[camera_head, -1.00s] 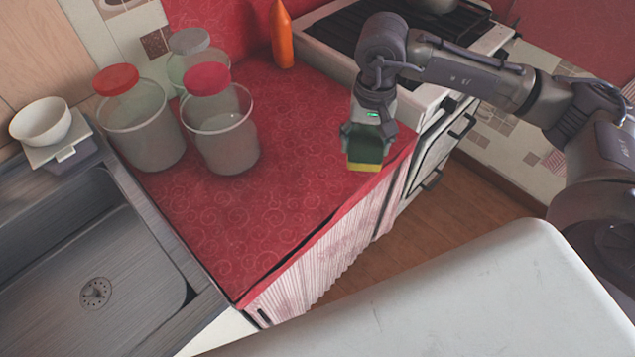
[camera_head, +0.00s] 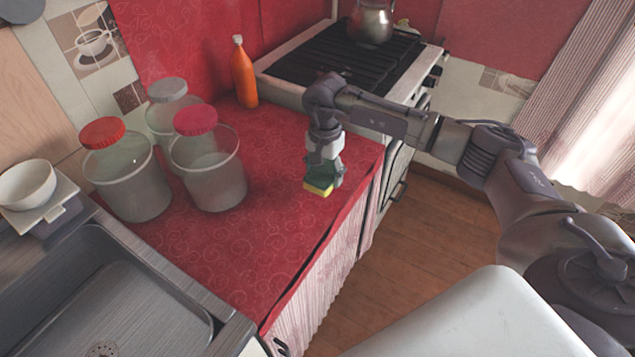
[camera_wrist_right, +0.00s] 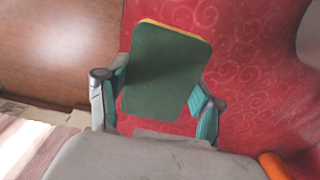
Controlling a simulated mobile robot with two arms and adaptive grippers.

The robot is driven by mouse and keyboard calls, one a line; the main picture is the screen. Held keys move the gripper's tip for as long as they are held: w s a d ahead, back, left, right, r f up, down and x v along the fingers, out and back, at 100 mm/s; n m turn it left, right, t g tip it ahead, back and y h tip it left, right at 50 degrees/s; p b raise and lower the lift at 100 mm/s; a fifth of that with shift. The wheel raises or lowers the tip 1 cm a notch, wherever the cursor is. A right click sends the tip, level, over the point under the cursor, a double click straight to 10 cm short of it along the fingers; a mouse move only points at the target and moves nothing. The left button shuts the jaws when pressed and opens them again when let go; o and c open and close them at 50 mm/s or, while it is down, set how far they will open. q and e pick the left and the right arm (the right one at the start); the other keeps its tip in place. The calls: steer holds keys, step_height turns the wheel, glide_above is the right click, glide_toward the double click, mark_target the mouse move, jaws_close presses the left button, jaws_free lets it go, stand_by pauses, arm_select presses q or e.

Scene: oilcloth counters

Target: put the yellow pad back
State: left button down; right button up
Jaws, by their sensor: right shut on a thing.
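The yellow pad (camera_head: 318,190) is a sponge with a dark green face. In the head view it is at the right gripper's fingertips, over the red counter near its right edge. My right gripper (camera_head: 323,172) points down and is shut on the pad. In the right wrist view the pad's green face (camera_wrist_right: 165,75) fills the space between the two fingers (camera_wrist_right: 158,100), with a thin yellow edge at the far side. I cannot tell whether the pad touches the counter. My left gripper is not in view.
Several lidded jars (camera_head: 208,170) stand on the red counter (camera_head: 250,255), left of the gripper. An orange bottle (camera_head: 244,78) stands at the back. A sink (camera_head: 120,300) with a white bowl (camera_head: 27,185) behind it is at left. A stove (camera_head: 345,55) with a kettle (camera_head: 371,22) is behind.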

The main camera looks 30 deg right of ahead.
steer(key=shift+w+a+f, duration=0.45)
steer(key=shift+a, duration=0.15)
step_height(320, 180, down, 4)
steer(key=shift+r+p, duration=0.1)
steer(key=shift+p, duration=0.45)
steer(key=shift+f, duration=0.25)
steer(key=o, duration=0.6)
steer(key=shift+b, duration=0.3)
steer(key=o, duration=0.4)
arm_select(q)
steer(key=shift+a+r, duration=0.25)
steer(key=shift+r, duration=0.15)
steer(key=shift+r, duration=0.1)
arm_select(e)
steer(key=shift+r, duration=0.1)
